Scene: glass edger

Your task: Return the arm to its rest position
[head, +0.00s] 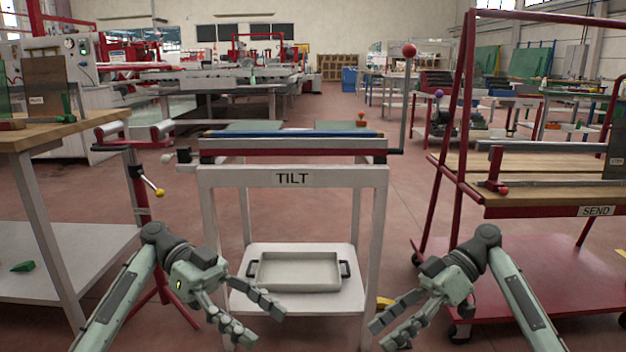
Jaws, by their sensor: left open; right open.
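My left gripper (262,318) is open and empty, low in the head view at the left, in front of the white tilt stand's lower shelf. My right gripper (384,337) is open and empty, low at the right, between the tilt stand and the red cart. Both forearms come in from the bottom corners, and the fingers point inward toward the middle. Neither gripper appears to touch anything.
The white stand (206,205) marked TILT is straight ahead, with a tray (298,270) on its lower shelf. A red cart (560,288) marked SEND stands right. A wood-topped table (60,128) stands left. A red-balled lever (408,50) rises at the stand's right.

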